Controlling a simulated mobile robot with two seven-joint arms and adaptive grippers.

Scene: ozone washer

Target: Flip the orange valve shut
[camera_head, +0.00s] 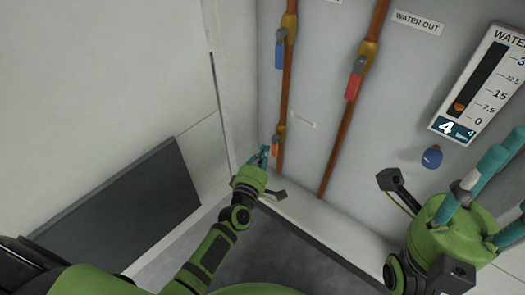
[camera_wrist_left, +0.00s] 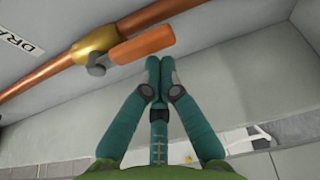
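The orange valve handle (camera_head: 276,144) sits low on the left copper pipe in the head view, partly behind my left gripper (camera_head: 262,155). In the left wrist view the orange handle (camera_wrist_left: 143,45) is attached to a brass valve body (camera_wrist_left: 95,43) and sticks out to the right, at an angle close to the pipe's line. Nothing shows between the fingertips. My right gripper (camera_head: 495,160) is at the right in the head view, its teal fingers apart and empty.
A blue-handled valve (camera_head: 279,52) is higher on the left pipe. A red-handled valve (camera_head: 354,82) is on the right pipe (camera_head: 337,145). A gauge (camera_head: 480,88) and a blue knob (camera_head: 432,157) are on the panel at right. A grey wall stands left of the pipes.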

